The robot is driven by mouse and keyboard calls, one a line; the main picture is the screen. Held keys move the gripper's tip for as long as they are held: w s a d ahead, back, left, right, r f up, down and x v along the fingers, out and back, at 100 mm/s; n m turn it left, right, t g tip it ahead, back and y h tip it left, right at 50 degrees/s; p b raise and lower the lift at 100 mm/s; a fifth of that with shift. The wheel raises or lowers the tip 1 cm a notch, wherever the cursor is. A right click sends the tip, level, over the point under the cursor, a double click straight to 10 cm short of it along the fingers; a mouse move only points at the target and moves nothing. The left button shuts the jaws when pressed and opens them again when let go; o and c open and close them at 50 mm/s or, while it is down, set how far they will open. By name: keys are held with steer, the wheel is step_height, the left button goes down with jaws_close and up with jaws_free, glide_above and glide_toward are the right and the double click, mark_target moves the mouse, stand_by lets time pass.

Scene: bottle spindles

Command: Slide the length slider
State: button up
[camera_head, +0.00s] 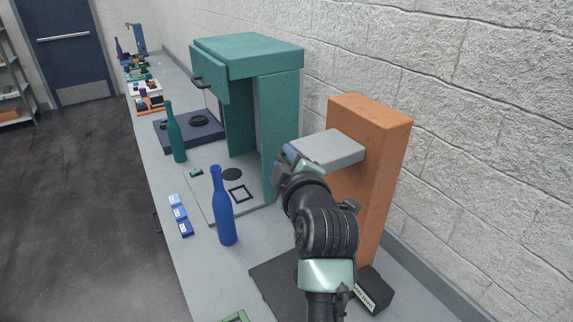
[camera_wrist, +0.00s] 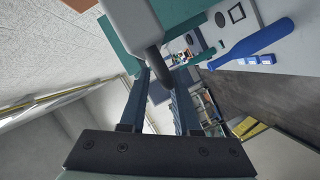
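A grey block (camera_head: 330,148) juts out from a tall orange column (camera_head: 380,135); it looks like the sliding part. In the wrist view the grey block (camera_wrist: 130,22) fills the top middle, with a dark rounded knob (camera_wrist: 154,58) on it. My gripper (camera_head: 290,156) is at the block's left end in the head view. In the wrist view the two blue-grey fingers of my gripper (camera_wrist: 160,82) are apart, with the knob just past or between their tips. I cannot tell whether they touch it. My wrist hides part of the block and column in the head view.
A teal cabinet frame (camera_head: 285,58) stands close behind my gripper. A blue bottle (camera_head: 222,212) and a green bottle (camera_head: 175,135) stand on the grey bench. A labelled black box (camera_head: 375,290) is at the column's foot. The brick wall is close on the right.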

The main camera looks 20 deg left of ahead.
steer(key=shift+o, duration=1)
steer(key=shift+w+a, duration=0.1)
steer(key=shift+f, duration=0.1)
steer(key=shift+s+d+b, duration=0.3)
steer(key=shift+s+d, duration=0.1)
steer(key=shift+s, duration=0.05)
steer(key=b+v, duration=0.4)
steer(key=v, duration=0.8)
steer(key=shift+a, duration=0.1)
